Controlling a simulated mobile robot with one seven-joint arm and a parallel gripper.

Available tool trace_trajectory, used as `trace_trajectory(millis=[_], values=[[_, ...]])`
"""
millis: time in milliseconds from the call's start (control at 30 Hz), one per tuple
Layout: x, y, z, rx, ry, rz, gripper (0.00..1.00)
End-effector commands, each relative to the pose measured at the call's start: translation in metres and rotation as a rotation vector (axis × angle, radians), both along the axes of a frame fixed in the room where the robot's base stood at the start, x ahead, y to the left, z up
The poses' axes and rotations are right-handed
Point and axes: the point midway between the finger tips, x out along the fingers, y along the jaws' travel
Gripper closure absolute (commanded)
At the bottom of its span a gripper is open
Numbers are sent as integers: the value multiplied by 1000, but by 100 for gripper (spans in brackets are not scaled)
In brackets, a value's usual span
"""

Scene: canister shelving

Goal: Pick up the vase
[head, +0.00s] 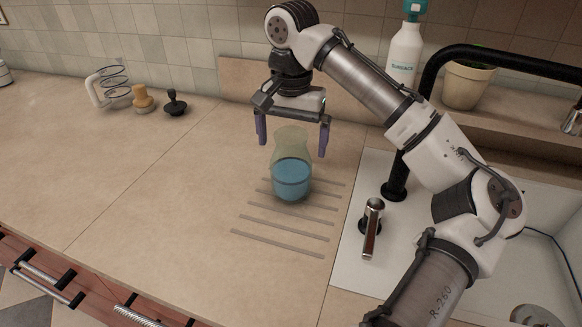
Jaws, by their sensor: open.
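The vase (291,178) is a glass vessel with a clear greenish neck and a blue lower part. It stands upright on the counter beside the sink, on a patch of parallel grooves. My gripper (292,143) is open and points down, its two purple-grey fingers spread wide. In the head view the fingertips appear on either side of the vase's rim, slightly above or behind it. I cannot tell the exact depth between them. The gripper holds nothing.
A white sink (360,215) with a black faucet (398,175) and a metal lever (372,228) lies right of the vase. A white bottle (404,55) and potted plant (468,83) stand behind. Small utensils (143,99) sit far left. The counter left of the vase is clear.

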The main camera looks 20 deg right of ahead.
Motion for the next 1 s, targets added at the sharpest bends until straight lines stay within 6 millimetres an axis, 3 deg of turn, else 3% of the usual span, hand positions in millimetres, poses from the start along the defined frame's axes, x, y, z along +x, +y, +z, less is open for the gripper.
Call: trace_trajectory(millis=[300, 567, 1000], values=[[-4, 2, -41, 0, 1, -2, 0], [-4, 2, -45, 0, 0, -1, 0], [-4, 2, -44, 0, 0, -1, 56]])
